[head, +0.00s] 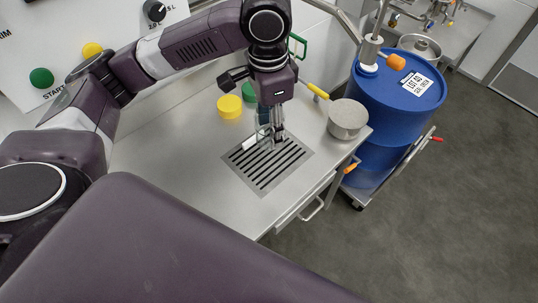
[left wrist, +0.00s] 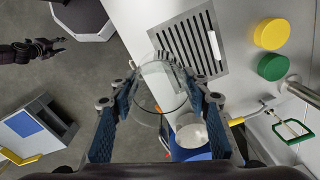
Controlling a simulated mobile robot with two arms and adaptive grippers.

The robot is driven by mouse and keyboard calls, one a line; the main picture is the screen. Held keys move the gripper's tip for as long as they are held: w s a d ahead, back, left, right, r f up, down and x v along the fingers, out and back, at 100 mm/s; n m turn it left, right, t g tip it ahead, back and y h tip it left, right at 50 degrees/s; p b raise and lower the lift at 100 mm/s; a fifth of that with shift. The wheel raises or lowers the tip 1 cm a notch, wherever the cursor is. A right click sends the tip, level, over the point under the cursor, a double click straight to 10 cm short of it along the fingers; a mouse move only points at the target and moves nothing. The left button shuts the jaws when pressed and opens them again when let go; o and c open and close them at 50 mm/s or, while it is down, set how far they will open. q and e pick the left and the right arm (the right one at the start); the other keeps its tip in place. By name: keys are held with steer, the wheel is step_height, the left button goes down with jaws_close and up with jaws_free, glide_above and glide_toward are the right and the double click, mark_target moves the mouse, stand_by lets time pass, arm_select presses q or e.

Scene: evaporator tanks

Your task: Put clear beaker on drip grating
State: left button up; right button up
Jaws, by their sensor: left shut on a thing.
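The clear beaker (left wrist: 158,88) is transparent and sits between the fingers of my left gripper (left wrist: 160,112) in the left wrist view. My left gripper (head: 277,138) is shut on it and points down over the drip grating (head: 242,177), near its far edge in the head view. The beaker (head: 264,131) shows only faintly there, partly hidden by the fingers. I cannot tell whether its base touches the grating. The slotted grating (left wrist: 222,66) also shows in the left wrist view. A dark shape like my right gripper (left wrist: 42,46) is at that view's left edge, too small to read.
A small white bar (head: 250,142) is at the grating's far edge. Yellow (head: 229,107) and green (head: 249,92) lids lie behind it. A metal pot (head: 347,119) stands at the counter's right, beside a blue drum (head: 398,95). The counter left of the grating is clear.

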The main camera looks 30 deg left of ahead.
arm_select(q)
steer(key=w+m, duration=0.1)
steer(key=m, duration=0.1)
steer(key=w+a+m, duration=0.1)
steer(key=shift+w+f+m, duration=0.2)
steer(key=shift+w+m, duration=0.1)
steer(key=shift+m, duration=0.1)
steer(key=w+a+f+m+b, duration=0.15)
steer(key=w+a+m, duration=0.4)
steer(key=m, duration=0.85)
steer(key=f, duration=0.6)
steer(key=f+p, duration=0.1)
steer(key=f, duration=0.6)
steer(key=w+d+f, duration=0.1)
steer(key=f, duration=0.6)
steer(key=shift+w+f, duration=0.1)
steer(key=shift+f, duration=0.15)
steer(key=shift+f, duration=0.15)
steer(key=o, duration=1.2)
steer(key=shift+c, duration=0.2)
